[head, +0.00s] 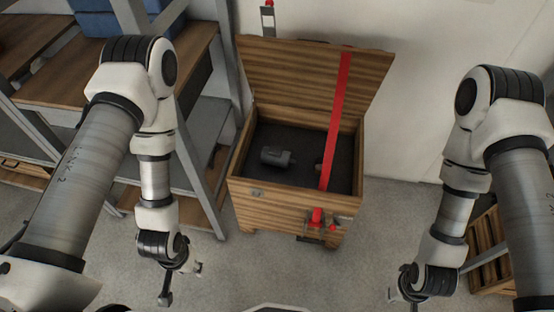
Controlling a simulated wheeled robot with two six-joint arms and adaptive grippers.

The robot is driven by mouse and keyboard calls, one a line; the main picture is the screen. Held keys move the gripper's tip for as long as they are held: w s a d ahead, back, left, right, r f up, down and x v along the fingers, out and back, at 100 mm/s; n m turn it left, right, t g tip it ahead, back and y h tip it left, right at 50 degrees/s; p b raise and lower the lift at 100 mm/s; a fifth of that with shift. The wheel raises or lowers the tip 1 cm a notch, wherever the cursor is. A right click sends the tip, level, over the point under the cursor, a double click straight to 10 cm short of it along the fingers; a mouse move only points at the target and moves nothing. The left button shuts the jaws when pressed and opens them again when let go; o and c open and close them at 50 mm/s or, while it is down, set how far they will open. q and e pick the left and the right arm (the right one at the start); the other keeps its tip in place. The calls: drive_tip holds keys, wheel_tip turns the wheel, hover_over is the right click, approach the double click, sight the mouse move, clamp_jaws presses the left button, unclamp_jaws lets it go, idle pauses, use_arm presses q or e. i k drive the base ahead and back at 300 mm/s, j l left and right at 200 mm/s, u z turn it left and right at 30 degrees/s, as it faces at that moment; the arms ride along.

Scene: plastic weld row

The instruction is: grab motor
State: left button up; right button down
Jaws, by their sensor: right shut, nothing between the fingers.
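The motor (277,157), a dark grey cylinder, lies on the dark floor of an open wooden box (275,205), left of its middle. My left gripper (182,284) hangs low at the left, outside the box and in front of it. Its fingers look spread, with nothing seen between them. My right gripper (404,294) is at the lower right, outside the box, shut and empty. Part of it is hidden by its wrist. Neither gripper touches the motor.
The box's lid (300,70) stands raised at the back. A red strap (336,118) runs from the lid down across the opening, right of the motor. A shelf unit (200,120) stands close on the left. A wooden crate (488,248) is at the right. Floor in front is clear.

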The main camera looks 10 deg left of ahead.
sight(275, 157)
drive_tip(key=i+l, duration=0.15)
drive_tip(key=l, duration=0.15)
drive_tip(key=i+l+u, duration=0.1)
drive_tip(key=l, duration=0.25)
drive_tip(key=i+l+u, duration=0.1)
drive_tip(key=i+l, duration=0.3)
drive_tip(key=l, duration=0.25)
drive_tip(key=i+l+u, duration=0.1)
drive_tip(key=l, duration=0.25)
drive_tip(key=i+l, duration=0.2)
drive_tip(key=l, duration=0.15)
drive_tip(key=i+l+u, duration=0.1)
drive_tip(key=l, duration=0.25)
